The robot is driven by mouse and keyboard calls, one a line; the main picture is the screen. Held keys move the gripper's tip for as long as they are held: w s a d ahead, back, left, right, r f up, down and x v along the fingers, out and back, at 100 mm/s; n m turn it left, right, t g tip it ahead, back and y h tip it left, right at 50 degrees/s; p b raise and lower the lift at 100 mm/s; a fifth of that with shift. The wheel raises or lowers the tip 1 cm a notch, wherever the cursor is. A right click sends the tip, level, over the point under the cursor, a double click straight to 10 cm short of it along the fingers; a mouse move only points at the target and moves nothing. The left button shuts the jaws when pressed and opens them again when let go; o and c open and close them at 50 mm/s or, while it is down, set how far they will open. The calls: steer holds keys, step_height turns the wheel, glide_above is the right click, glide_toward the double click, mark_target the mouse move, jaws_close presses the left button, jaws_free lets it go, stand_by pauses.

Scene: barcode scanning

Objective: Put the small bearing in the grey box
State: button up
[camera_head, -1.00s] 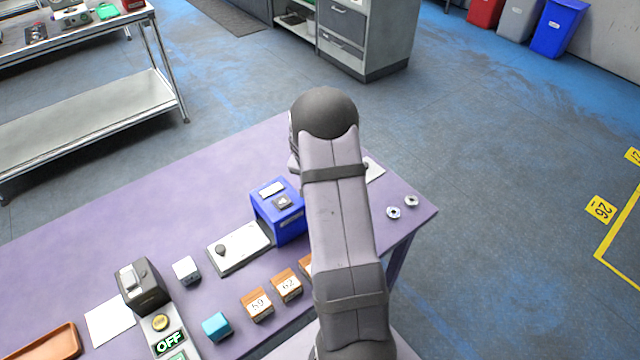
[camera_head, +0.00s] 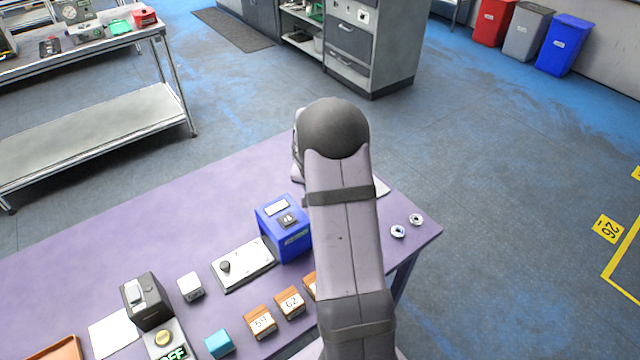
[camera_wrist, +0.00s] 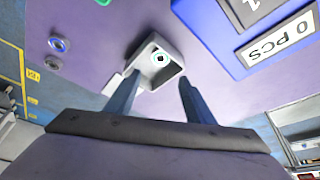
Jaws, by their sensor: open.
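A small ring-shaped part with a dark centre, which looks like the small bearing (camera_wrist: 160,57), lies inside the open grey box (camera_wrist: 140,52) in the wrist view. My gripper (camera_wrist: 160,77) is open, with its two fingers apart at the near side of the box and nothing seen between them. Two other ring-shaped parts lie on the table: one with a blue ring (camera_head: 398,231) and a greyer one (camera_head: 416,219).
A blue box (camera_head: 285,230) with a display stands left of my arm; its "0 PCS" label (camera_wrist: 290,35) shows in the wrist view. A white plate with a knob (camera_head: 243,265), numbered wooden blocks (camera_head: 291,302) and a black device (camera_head: 146,300) are further left. The table's right edge is near the rings.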

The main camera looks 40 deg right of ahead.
steer(key=b+v, duration=0.2)
steer(key=v, duration=0.6)
steer(key=shift+a+r, duration=0.15)
steer(key=shift+r, duration=0.05)
steer(key=s+a+f+n+g+y, duration=0.1)
steer(key=s+a+n, duration=0.4)
steer(key=s+a, duration=0.5)
steer(key=s+a+f+n+g+y, duration=0.1)
steer(key=s+a+n+y, duration=0.1)
steer(key=s+a+n, duration=0.4)
steer(key=s+a, duration=0.4)
steer(key=a, duration=0.4)
steer(key=shift+f+g+y, duration=0.3)
steer(key=shift+y, duration=0.1)
